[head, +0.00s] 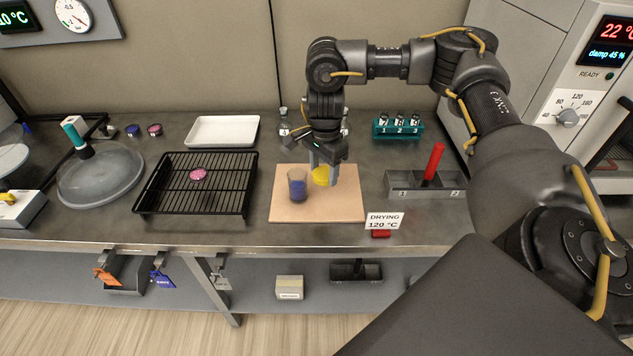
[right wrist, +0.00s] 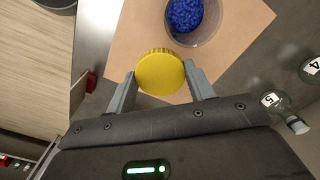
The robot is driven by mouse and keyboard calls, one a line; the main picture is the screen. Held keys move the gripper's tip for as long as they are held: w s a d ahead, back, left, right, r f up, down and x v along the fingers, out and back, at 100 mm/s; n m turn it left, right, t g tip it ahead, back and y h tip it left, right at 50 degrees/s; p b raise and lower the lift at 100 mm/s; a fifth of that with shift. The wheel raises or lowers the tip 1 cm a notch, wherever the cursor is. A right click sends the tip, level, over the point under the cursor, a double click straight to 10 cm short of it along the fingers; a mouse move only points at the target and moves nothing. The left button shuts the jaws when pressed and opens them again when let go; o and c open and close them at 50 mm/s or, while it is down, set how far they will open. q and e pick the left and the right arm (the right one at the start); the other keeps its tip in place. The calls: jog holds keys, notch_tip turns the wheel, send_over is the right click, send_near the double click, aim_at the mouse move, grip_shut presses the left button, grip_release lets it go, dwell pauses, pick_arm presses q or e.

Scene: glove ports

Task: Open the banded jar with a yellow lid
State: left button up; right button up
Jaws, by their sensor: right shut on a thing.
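The jar (head: 298,187) stands upright on the tan board (head: 345,207). It is clear, holds blue grains and has no lid on it. In the right wrist view the open jar (right wrist: 193,38) shows at the top, cut by the picture edge. I cannot make out its band. My right gripper (head: 324,172) is shut on the yellow lid (head: 321,177), just right of the jar and apart from it. In the right wrist view the round lid (right wrist: 160,74) sits between both fingers. Its height above the board is hard to tell. My left gripper is out of view.
A black wire rack (head: 194,185) with a pink dish stands left of the board. A grey holder (head: 405,188) with a red-handled tool is at right. Behind are a white tray (head: 222,131), a teal vial rack (head: 398,128) and small bottles. The board's front right is clear.

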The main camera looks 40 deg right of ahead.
aim_at(317, 189)
jog(key=w+f, duration=0.2)
jog(key=f, duration=0.1)
jog(key=shift+d, duration=0.15)
jog(key=shift+w+f, duration=0.2)
jog(key=shift+w, duration=0.15)
jog(key=shift+w+f, duration=0.2)
jog(key=shift+f, duration=0.15)
notch_tip(317, 189, down, 3)
jog(key=shift+w, duration=0.1)
jog(key=shift+d+f, duration=0.1)
jog(key=shift+f+b, duration=0.15)
jog(key=shift+b, duration=0.2)
jog(key=o, duration=1)
jog(key=shift+o, duration=0.3)
jog(key=shift+r, duration=0.25)
pick_arm(q)
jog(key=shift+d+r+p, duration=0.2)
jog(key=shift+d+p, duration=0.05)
jog(key=shift+p, duration=0.5)
pick_arm(e)
notch_tip(317, 189, up, 12)
